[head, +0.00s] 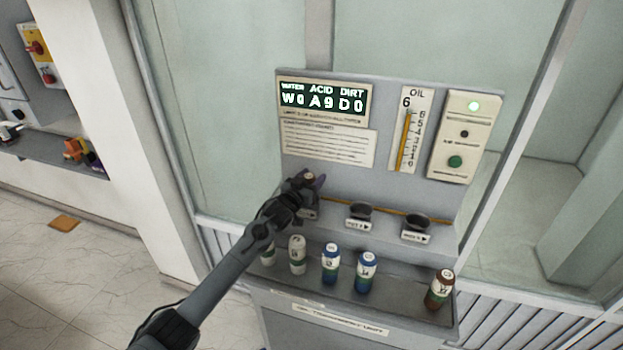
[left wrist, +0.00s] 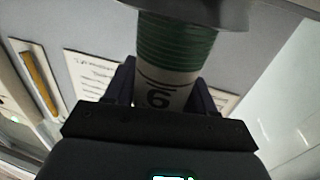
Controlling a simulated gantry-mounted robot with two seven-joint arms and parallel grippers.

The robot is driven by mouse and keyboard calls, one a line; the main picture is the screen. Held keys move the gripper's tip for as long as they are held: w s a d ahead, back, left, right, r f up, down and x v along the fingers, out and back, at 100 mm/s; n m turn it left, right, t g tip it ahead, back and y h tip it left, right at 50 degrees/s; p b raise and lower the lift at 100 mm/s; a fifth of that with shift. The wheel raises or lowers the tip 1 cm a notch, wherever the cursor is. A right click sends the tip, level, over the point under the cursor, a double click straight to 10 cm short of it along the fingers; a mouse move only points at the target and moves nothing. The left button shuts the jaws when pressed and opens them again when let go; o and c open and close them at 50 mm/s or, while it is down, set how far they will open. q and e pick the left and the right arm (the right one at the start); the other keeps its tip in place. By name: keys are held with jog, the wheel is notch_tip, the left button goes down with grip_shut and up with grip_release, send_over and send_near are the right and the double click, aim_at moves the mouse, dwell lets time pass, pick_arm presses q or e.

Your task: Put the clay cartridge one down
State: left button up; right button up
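A cartridge with a white label, a green band and a dark numeral (left wrist: 165,75) stands between the fingers of my left gripper (left wrist: 165,95) in the left wrist view. Its banded end meets a dark round rim (left wrist: 195,10). In the head view its small brownish top (head: 309,177) shows at my left gripper (head: 312,183), over the leftmost holder of the unit. The fingers lie close along both sides of it. The gripper and arm hide most of that holder. My right gripper is in neither view.
Two empty dark cups, one in the middle (head: 360,211) and one at right (head: 416,223), sit on the ledge. The display (head: 322,97) and oil gauge (head: 409,130) stand behind.

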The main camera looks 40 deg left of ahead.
pick_arm(q)
jog(key=o, duration=0.4)
jog(key=shift+c, duration=0.2)
jog(key=shift+r, duration=0.25)
jog(key=s+d+p, duration=0.1)
jog(key=s+d, duration=0.1)
jog(key=s, duration=1)
jog(key=shift+a, duration=0.1)
